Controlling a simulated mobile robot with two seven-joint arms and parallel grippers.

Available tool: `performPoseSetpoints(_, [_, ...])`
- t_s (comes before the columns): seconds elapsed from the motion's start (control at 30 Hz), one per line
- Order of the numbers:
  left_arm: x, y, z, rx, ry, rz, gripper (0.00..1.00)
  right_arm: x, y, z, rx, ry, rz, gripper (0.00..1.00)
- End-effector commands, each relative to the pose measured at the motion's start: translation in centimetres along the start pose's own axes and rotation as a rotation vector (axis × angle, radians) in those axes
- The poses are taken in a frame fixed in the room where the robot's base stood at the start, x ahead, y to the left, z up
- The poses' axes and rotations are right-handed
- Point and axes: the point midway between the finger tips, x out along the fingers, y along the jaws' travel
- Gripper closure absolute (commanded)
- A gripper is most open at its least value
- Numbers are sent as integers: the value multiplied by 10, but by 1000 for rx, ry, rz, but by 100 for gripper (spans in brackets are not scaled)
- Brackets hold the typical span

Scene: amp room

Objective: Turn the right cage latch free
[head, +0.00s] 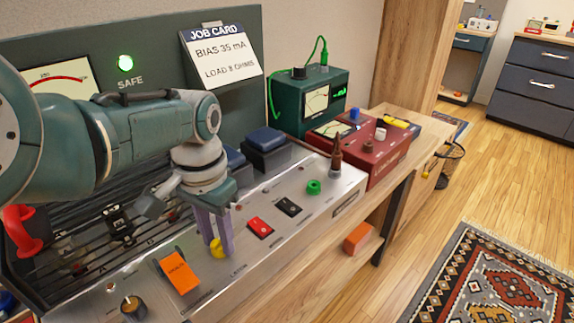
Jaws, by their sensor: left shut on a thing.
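My left gripper (217,247) points down at the front metal panel (215,290). Its purple fingers are shut on a small yellow latch knob (216,250), which is partly hidden between and behind them. The label near the knob is too small to read surely. The dark barred cage (75,250) lies behind the panel at the left, partly covered by my left arm. The latch's turn angle cannot be told. My right gripper is out of view.
A red switch (260,227), black switch (288,206), green ring (313,187) and brown pointed piece (336,158) stand to the right. A red handle (22,230) is far left.

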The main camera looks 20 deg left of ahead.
Motion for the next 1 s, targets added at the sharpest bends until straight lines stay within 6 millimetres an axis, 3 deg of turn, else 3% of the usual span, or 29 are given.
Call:
performPoseSetpoints(0.4, [-1,0,-1,264,2,0,100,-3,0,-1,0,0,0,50])
performPoseSetpoints(1.0, [0,0,0,336,1,0,100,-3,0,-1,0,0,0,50])
